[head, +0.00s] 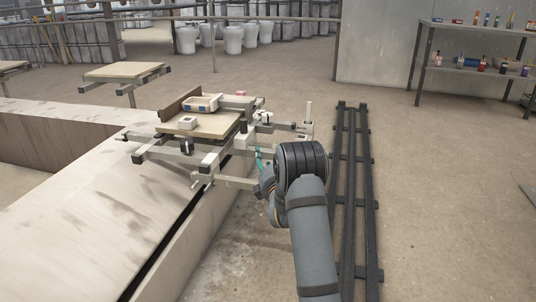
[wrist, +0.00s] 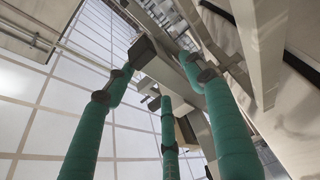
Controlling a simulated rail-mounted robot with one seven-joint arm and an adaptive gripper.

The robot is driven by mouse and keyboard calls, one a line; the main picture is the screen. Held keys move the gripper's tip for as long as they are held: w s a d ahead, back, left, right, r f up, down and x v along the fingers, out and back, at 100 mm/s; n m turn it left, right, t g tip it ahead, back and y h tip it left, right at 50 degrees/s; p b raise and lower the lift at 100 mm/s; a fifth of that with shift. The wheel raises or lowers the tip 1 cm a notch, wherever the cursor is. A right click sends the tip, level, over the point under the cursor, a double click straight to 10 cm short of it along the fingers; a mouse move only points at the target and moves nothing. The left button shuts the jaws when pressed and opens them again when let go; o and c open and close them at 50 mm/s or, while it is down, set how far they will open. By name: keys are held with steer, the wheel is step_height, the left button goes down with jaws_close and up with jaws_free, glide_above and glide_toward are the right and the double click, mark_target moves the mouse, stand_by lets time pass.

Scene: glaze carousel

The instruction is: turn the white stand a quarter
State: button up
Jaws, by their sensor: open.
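The white stand (head: 234,181) is a frame of pale bars with dark ends, at the edge of the long pale bench left of centre in the head view. It carries a tan board (head: 214,127) with an upright brown back edge. My gripper (head: 259,158) is at the stand's near right side, mostly hidden behind my arm. In the wrist view its three teal fingers (wrist: 162,72) are spread open, with a pale dark-capped bar (wrist: 172,78) of the stand seen between them. I cannot tell whether any finger touches the bar.
A white box (head: 201,104) and a small white block (head: 187,123) are on the board. Dark floor rails (head: 355,190) run to the right of my arm. A similar stand (head: 123,72) is further back left. A shelf with bottles (head: 475,68) stands far right. Floor between is clear.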

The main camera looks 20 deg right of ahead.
mark_target(268, 154)
steer(key=shift+x, duration=1.65)
steer(key=shift+c, duration=0.2)
jaws_close()
